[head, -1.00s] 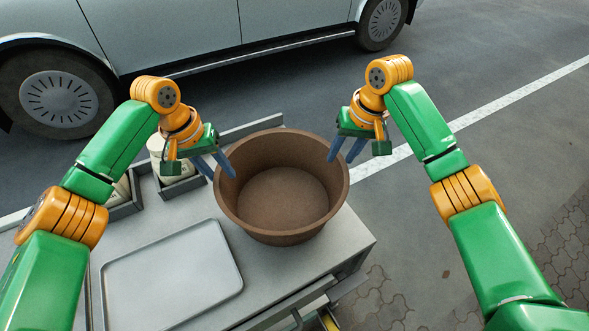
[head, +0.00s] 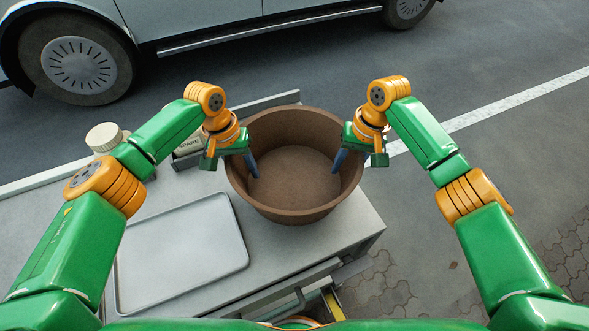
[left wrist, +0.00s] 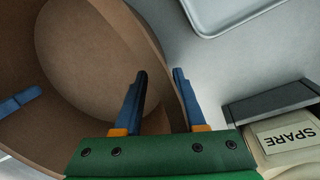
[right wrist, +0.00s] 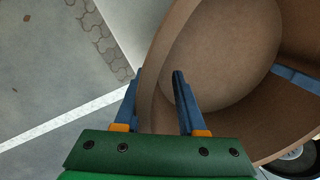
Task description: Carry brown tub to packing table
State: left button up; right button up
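The brown tub (head: 262,192) stands upright on the grey work table (head: 195,195), near its back right, and is empty. My left gripper (left wrist: 158,78) is open around the tub's left wall, one finger inside and one outside. In the head view the inner left finger shows, and the outer one is hidden. My right gripper (right wrist: 158,78) is open around the right wall in the same way, with a gap between fingers and wall. The tub also shows in the left wrist view (left wrist: 100,75) and the right wrist view (right wrist: 220,55). I cannot make out a packing table.
A pale tray (head: 180,255) lies flat on the table left of the tub. A parked car (head: 200,20) is beyond the table. Open pavement (head: 480,180) lies right.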

pick_arm(q)
jog(key=shift+f, duration=0.2)
pick_arm(e)
jog(key=shift+a+f, duration=0.1)
jog(key=shift+f, duration=0.1)
pick_arm(q)
grip_shut()
pick_arm(e)
grip_shut()
pick_arm(q)
jog(key=shift+d, duration=0.3)
pick_arm(e)
jog(key=shift+a, duration=0.2)
pick_arm(q)
jog(key=shift+r, duration=0.15)
pick_arm(e)
jog(key=shift+r, duration=0.1)
